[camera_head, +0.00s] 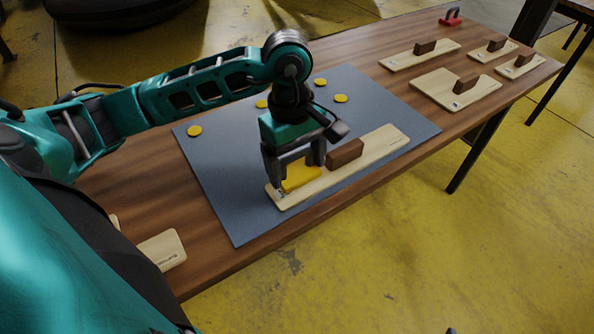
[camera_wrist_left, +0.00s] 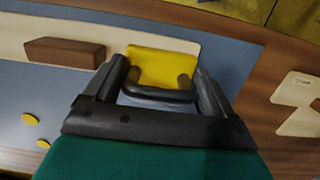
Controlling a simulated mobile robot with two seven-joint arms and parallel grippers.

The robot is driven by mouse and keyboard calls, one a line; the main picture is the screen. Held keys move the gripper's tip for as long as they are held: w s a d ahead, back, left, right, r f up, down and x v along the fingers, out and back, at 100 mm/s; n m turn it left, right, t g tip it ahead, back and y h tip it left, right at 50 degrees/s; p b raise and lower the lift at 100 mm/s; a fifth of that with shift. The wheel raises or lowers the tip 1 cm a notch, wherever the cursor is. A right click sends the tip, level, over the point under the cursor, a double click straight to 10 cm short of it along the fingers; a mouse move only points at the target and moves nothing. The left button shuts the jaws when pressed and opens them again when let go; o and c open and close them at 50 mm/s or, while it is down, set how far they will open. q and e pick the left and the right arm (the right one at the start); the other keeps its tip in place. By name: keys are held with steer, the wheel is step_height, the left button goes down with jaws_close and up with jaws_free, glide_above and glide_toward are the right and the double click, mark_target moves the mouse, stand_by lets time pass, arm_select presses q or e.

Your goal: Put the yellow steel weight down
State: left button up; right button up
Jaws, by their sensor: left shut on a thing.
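The yellow steel weight (camera_head: 301,176) is in my left gripper (camera_head: 294,158), which points down over the grey-blue mat. In the left wrist view the weight (camera_wrist_left: 163,64) sits between the two black fingers (camera_wrist_left: 160,84), with a dark handle bar at its near side. The weight is at the near left end of a long pale wooden board (camera_head: 382,146) with a brown block handle (camera_head: 345,154). I cannot tell whether the weight touches the board. My right gripper is not in view.
The mat (camera_head: 222,205) lies on a brown wooden table (camera_head: 240,262). Several yellow discs (camera_head: 194,131) lie on its far part. More pale boards with brown handles (camera_head: 455,88) and a red item (camera_head: 451,17) are at the far right. Another pale board (camera_head: 161,250) lies at the near left.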

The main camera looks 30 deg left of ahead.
mark_target(293, 167)
arm_select(q)
steer(key=shift+f, duration=1.3)
steer(key=shift+f, duration=0.15)
steer(key=o, duration=1.4)
steer(key=shift+r, duration=0.4)
steer(key=r, duration=0.3)
steer(key=a+r, duration=0.1)
steer(key=r, duration=0.7)
steer(key=shift+w+a+r+p, duration=0.15)
steer(key=shift+w+r+p, duration=0.1)
steer(key=shift+p, duration=0.1)
